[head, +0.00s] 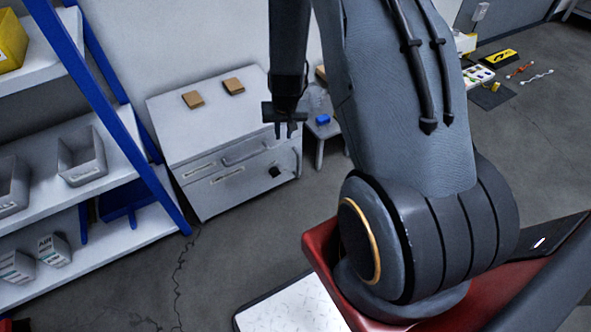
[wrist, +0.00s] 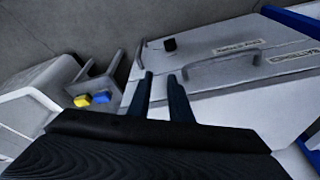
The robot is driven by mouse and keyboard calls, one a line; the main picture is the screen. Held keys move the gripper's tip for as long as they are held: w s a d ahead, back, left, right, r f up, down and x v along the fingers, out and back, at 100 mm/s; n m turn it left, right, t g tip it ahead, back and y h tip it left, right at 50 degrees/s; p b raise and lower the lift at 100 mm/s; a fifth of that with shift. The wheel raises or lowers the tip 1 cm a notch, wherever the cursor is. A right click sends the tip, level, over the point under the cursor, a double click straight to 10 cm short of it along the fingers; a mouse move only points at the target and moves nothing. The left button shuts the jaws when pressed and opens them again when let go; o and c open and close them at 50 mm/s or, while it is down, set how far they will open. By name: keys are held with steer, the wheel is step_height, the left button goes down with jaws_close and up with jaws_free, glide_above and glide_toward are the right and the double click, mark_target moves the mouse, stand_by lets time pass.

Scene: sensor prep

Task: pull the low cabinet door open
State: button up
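The low white cabinet (head: 225,130) stands against the wall in the head view. Its front has an upper section with a long handle (head: 245,151) and a lower door (head: 240,186) with a label and a small black block-like part (head: 275,171). The door looks shut. In the wrist view the cabinet front (wrist: 215,90) appears turned over, with the long handle (wrist: 222,66) and the black part (wrist: 170,45). My gripper (head: 290,130) is open and empty, above the cabinet's right end. Its two fingers (wrist: 162,88) are apart in the wrist view.
Brown blocks (head: 193,99) lie on the cabinet top. A small stool (head: 326,133) with a blue item (head: 322,119) stands close to the cabinet's right. A blue-framed shelf (head: 110,85) is at left. The floor (head: 235,235) before the cabinet is clear.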

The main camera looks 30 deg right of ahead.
steer(key=m+h+b, duration=0.1)
steer(key=m+b, duration=0.1)
steer(key=b, duration=0.4)
glide_above(298, 161)
steer(key=s+a, duration=0.1)
steer(key=s, duration=0.1)
steer(key=shift+t, duration=0.3)
step_height(298, 161, down, 18)
steer(key=shift+w+a+f, duration=0.1)
steer(key=shift+a+f, duration=0.05)
steer(key=shift+f, duration=0.1)
steer(key=b+x, duration=0.1)
steer(key=x, duration=0.6)
steer(key=shift+f+b, duration=0.2)
steer(key=shift+b, duration=0.15)
jaws_close()
